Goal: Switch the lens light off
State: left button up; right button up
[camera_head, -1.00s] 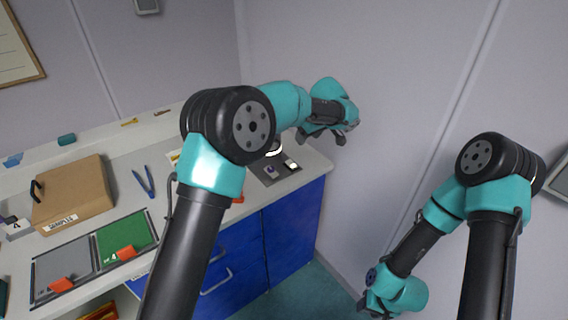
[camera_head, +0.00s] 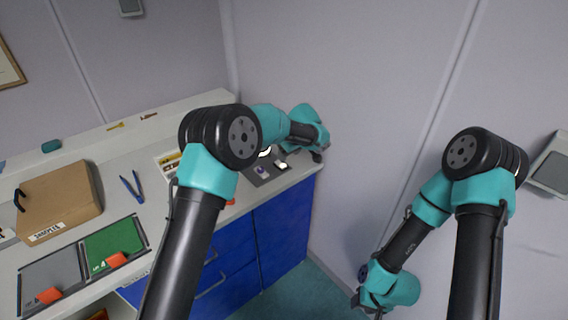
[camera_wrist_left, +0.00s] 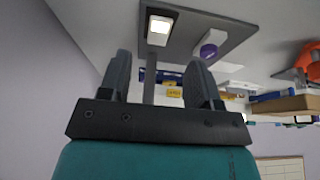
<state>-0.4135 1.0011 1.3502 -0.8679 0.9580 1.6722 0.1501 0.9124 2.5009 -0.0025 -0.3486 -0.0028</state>
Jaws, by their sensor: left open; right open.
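The magnifier stand's dark grey base plate (camera_head: 283,178) lies on the right end of the counter. A bright white lit ring (camera_head: 265,152) shows above it, partly hidden by my left arm. On the plate are a glowing white square in a dark frame (camera_head: 281,165) and a purple round piece on a pale mount (camera_head: 262,170). The left wrist view shows the glowing square (camera_wrist_left: 159,28) and the purple piece (camera_wrist_left: 208,50) beyond the fingertips. My left gripper (camera_wrist_left: 160,70) is open; a grey post shows between its fingers, contact unclear. My right gripper (camera_head: 364,303) hangs low at the right, away from the counter.
A cardboard sample box (camera_head: 60,200), blue tweezers (camera_head: 131,187), and a grey and a green mat (camera_head: 114,246) with orange tabs lie left on the counter. The wall (camera_head: 350,110) stands close behind and right of my left gripper. Blue drawers (camera_head: 280,235) are below.

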aim_at(283, 165)
pick_arm(q)
jog(key=x, duration=0.7)
jog(key=shift+f, duration=0.1)
